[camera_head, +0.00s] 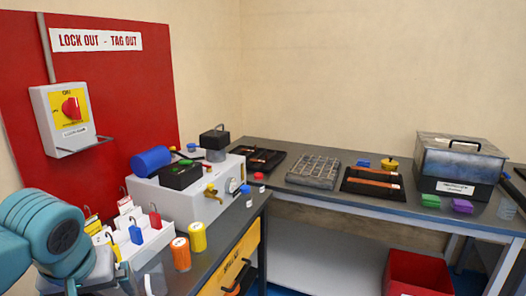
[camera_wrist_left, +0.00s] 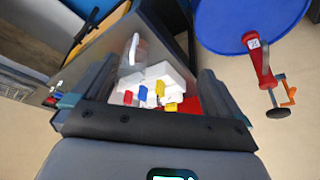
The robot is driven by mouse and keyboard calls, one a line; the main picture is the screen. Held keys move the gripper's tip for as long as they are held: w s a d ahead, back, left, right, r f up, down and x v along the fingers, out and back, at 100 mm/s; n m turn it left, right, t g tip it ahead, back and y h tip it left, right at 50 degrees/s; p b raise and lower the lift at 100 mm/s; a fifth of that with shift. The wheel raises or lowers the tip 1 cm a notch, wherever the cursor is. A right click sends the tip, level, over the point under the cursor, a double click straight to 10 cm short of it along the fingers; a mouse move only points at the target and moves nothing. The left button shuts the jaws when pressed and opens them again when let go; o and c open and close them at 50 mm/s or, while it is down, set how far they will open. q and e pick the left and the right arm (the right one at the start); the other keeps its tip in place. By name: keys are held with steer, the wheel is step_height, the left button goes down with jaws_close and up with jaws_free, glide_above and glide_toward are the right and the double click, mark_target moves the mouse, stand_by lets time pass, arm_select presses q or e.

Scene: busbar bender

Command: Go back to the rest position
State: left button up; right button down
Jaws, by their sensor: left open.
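My left arm comes in at the lower left of the head view, in front of the bench. Its left gripper (camera_wrist_left: 150,97) shows in the left wrist view with two dark fingers wide apart and nothing between them touching. Beyond the fingers are the white holder with padlocks (camera_wrist_left: 158,85) and the bench top. In the head view the same padlock holder (camera_head: 130,235) stands just right of my left wrist, which partly covers the left bench end. The fingertips are hard to make out there. My right gripper is in neither view.
A grey machine (camera_head: 165,195) stands behind the padlocks. Orange and yellow cylinders (camera_head: 180,252) stand at the bench's front. Trays, a metal box (camera_head: 458,165) and small blocks line the back bench. A red bin (camera_head: 418,275) is below. A blue drum (camera_wrist_left: 245,22) shows in the wrist view.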

arm_select(q)
steer(key=w+d+f+m+g+h+p, duration=0.15)
steer(key=d+f, duration=0.35)
steer(key=f, duration=0.6)
steer(key=d+f+m+g+h+p, duration=0.15)
steer(key=d+f, duration=0.35)
steer(key=f, duration=0.5)
steer(key=s+d+f+h+p, duration=0.1)
steer(key=s+d+f+p, duration=0.1)
steer(key=s+f, duration=0.6)
steer(key=s+d+f+h+p, duration=0.1)
steer(key=s+d+f, duration=0.3)
steer(key=s+f, duration=0.4)
step_height(320, 180, down, 2)
steer(key=shift+s+f+g+h+p, duration=0.1)
steer(key=shift+s+g+h+p, duration=0.3)
steer(key=shift+p, duration=0.05)
steer(key=shift+d, duration=0.1)
